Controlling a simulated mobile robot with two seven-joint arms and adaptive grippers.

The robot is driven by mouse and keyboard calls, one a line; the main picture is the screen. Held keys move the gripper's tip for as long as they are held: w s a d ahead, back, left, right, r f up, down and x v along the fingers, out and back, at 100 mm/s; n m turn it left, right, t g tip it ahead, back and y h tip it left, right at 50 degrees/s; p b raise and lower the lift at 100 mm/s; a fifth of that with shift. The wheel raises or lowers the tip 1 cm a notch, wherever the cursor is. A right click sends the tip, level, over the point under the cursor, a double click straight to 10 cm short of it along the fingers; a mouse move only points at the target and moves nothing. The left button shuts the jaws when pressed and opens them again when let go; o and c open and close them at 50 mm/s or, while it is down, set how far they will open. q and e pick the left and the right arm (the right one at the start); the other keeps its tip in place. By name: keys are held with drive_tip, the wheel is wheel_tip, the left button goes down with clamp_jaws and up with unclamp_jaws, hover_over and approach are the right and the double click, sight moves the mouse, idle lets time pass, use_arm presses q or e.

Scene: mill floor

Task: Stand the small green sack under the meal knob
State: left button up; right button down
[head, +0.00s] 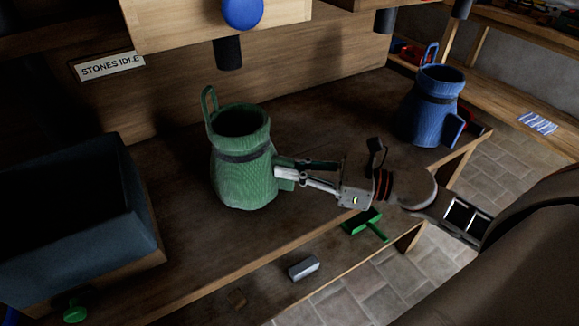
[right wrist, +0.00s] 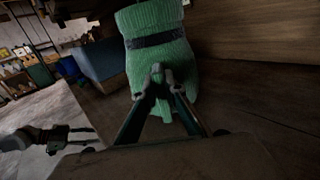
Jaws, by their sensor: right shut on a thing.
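The green sack (head: 243,178) is upright and open-topped, with a dark band and a loop at its rim. It is at the middle of the bench, below a dark spout (head: 229,53) in the picture. I cannot tell whether its base touches the wood. My right gripper (head: 287,173) is shut on the tab at the sack's right side. The sack (right wrist: 160,52) also fills the top of the right wrist view. A blue knob (head: 242,11) is on the wooden front above the spout; no label shows. My left gripper (right wrist: 88,137) is empty, its fingers apart.
A blue sack (head: 430,108) stands at the bench's right end. A dark bin (head: 75,215) is at the left. A green scoop-like thing (head: 364,223) and a grey block (head: 303,268) lie near the front. A sign (head: 110,66) reads "STONES IDLE".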

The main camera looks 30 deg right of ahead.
drive_tip(key=c, duration=2)
unclamp_jaws()
use_arm(q)
drive_tip(key=shift+s+f, duration=0.15)
drive_tip(key=shift+f, duration=0.15)
use_arm(e)
drive_tip(key=v, duration=1.2)
drive_tip(key=shift+s, duration=0.1)
